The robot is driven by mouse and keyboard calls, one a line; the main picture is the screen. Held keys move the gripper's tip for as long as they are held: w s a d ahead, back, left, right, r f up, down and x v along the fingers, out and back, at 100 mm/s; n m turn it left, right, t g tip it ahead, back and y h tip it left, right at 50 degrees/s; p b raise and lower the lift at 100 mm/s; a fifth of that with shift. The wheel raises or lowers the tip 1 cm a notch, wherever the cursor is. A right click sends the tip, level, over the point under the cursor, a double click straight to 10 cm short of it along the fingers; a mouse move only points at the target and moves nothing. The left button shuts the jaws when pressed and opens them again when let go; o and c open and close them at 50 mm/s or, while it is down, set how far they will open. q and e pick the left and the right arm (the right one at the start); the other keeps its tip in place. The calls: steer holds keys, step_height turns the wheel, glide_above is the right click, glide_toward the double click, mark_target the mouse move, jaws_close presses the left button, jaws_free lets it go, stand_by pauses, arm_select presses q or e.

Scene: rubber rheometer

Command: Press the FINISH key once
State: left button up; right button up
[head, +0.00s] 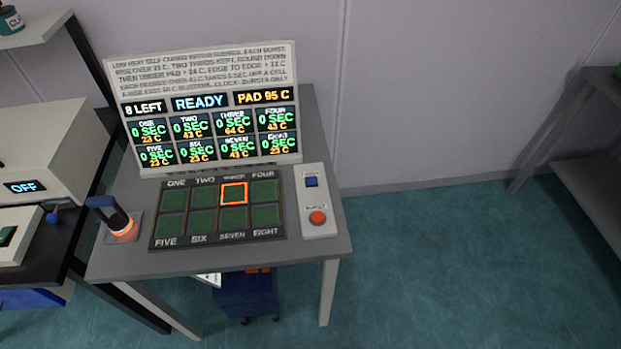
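A light key panel (319,232) lies at the right end of the grey table (210,262). It carries a square blue key (311,182) at the back and a round orange-red button (317,217) nearer the front. The small label above the blue key seems to read FINISH, but it is blurred. The label by the red button looks like BURST. Both are uncovered, and nothing touches them. The upright display board (205,110) reads 8 LEFT, READY and PAD 95 C, with 0 SEC in every cell. Neither of my grippers is in view.
A pad board (217,239) with several green cells lies left of the panel; cell THREE (233,194) is outlined orange. A dark-handled tool (112,215) with a glowing orange base stands at the table's left. Open floor (440,260) lies to the right.

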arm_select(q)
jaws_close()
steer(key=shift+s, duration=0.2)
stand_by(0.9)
